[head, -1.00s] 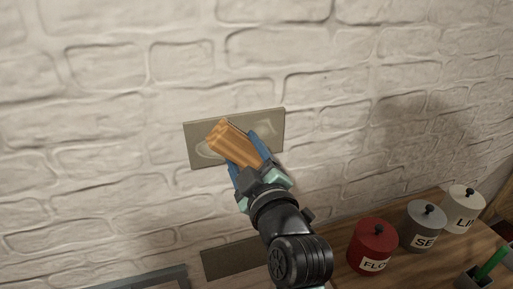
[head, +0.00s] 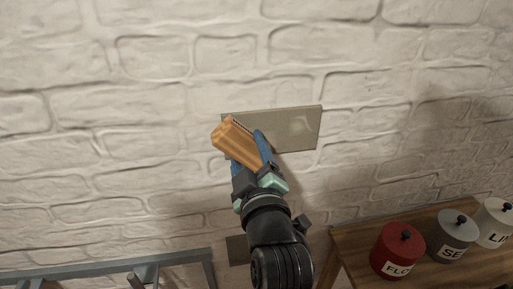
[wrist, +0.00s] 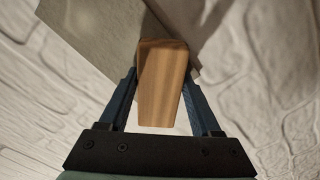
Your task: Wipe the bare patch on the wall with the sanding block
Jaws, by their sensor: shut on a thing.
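The sanding block (head: 236,144) is a tan wooden block, and it also shows in the wrist view (wrist: 161,85). My gripper (head: 250,150) is shut on it, with a blue finger on either side; the fingers also show in the wrist view (wrist: 160,100). The bare patch (head: 290,128) is a grey-beige rectangle on the white brick wall, with faint paler smears on its right part. The block is over the patch's left end and hides that part. I cannot tell whether the block touches the patch. The patch also shows in the wrist view (wrist: 90,35).
A wooden table (head: 350,244) at the lower right holds a red canister (head: 396,252), a grey canister (head: 452,236) and a white canister (head: 494,224). A grey metal frame (head: 120,268) stands at the lower left. The wall around the patch is clear.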

